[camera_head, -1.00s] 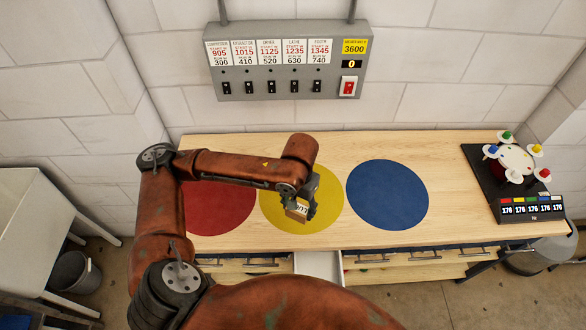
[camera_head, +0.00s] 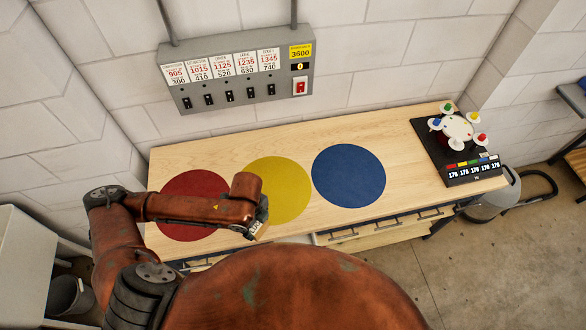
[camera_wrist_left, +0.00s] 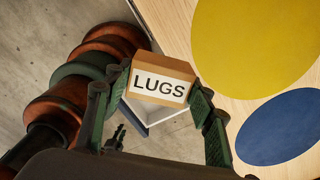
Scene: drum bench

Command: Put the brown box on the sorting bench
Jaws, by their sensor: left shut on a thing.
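The brown box (camera_wrist_left: 158,80) has a white label reading LUGS. My left gripper (camera_wrist_left: 160,100) is shut on it, with a finger on each side of the box. In the head view the left gripper (camera_head: 262,217) and a small part of the box (camera_head: 259,230) show at the front edge of a wooden bench (camera_head: 300,140), just in front of the yellow circle. The wrist view shows floor and an open drawer below the box. A bench named for sorting cannot be made out.
The bench top bears a red circle (camera_head: 190,190), a yellow circle (camera_head: 285,185) and a blue circle (camera_head: 348,176), all bare. A dark board with a wheel of coloured pegs (camera_head: 457,128) stands at the right end. A grey bucket (camera_head: 70,295) is at lower left.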

